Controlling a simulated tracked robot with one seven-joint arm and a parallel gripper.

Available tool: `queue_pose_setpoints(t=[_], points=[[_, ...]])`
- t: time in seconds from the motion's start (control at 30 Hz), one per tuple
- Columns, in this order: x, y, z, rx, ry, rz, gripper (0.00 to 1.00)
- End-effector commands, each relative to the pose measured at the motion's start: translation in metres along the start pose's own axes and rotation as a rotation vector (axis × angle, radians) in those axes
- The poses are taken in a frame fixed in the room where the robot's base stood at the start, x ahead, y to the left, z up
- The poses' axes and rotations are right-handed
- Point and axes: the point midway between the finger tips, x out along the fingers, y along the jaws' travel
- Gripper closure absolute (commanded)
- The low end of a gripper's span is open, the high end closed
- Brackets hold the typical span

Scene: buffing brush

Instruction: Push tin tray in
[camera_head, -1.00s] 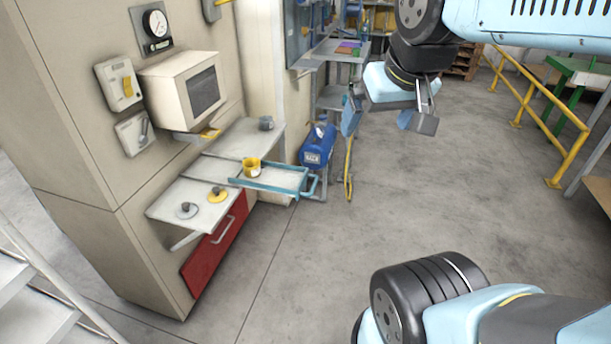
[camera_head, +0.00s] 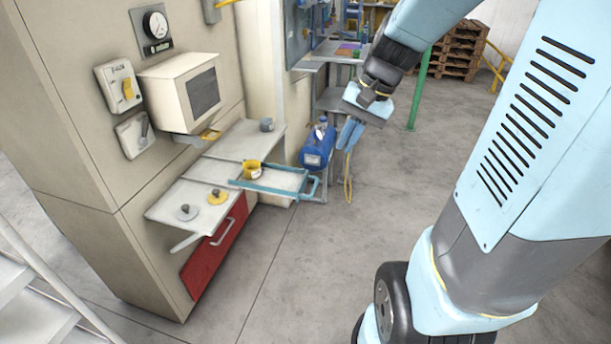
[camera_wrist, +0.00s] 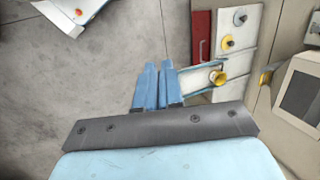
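The tin tray (camera_head: 285,180) is a pale tray with a blue rim and a blue handle (camera_head: 311,187) at its right end. It sticks out to the right from the shelf unit on the machine. A yellow tin (camera_head: 252,170) stands at its left end. In the wrist view the tray (camera_wrist: 195,78) lies just right of the fingers, with the tin (camera_wrist: 217,78) on it; its handle end is partly hidden behind them. My gripper (camera_head: 350,133) is empty, above and to the right of the handle, apart from it. Its blue fingers (camera_wrist: 158,68) are close together, pointing down.
A grey shelf (camera_head: 174,204) with two knobbed discs is left of the tray, above a red drawer (camera_head: 215,250). A blue tank (camera_head: 318,147) is close behind the handle. The floor to the right is clear.

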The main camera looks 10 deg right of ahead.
Motion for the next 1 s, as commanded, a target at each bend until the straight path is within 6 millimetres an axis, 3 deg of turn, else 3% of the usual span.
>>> queue_pose_setpoints(t=[0.57, 1.0], points=[[0.078, 0.02, -0.088, 0.456, -0.305, -0.258, 1.0], [0.145, 0.058, -0.154, 0.815, -0.485, -0.49, 1.0]])
